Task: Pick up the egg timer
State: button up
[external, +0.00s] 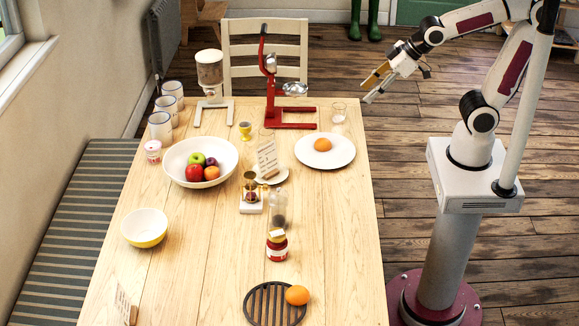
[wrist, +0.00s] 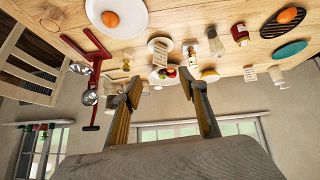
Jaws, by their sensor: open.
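The glass piece also shows near the top of the wrist view (wrist: 215,42). My gripper (external: 368,93) is open and empty, raised near the table's far right corner, well away from both. In the wrist view its fingers (wrist: 161,88) are spread apart.
A red stand (external: 290,125) and an egg plate (external: 340,158) are nearer my gripper.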

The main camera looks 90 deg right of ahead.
jog(key=w+a+f+n+t+y, duration=0.15)
jog(key=w+f, duration=0.25)
jog(key=w, duration=0.8)
jog(key=w+a+f+n+t, duration=0.1)
jog(key=w+f+t, duration=0.25)
jog(key=w, duration=0.95)
jog(key=n+t+y, duration=0.2)
jog(key=t+y, duration=0.2)
jog(key=y, duration=0.2)
send_near(250, 176)
jog(key=shift+w+f+m, duration=0.25)
jog(key=shift+w+f, duration=0.55)
jog(key=shift+w, duration=0.3)
jog(key=shift+w, duration=0.1)
jog(key=shift+x, duration=1.2)
jog(key=shift+w, duration=0.1)
jog(key=shift+x, duration=2.55)
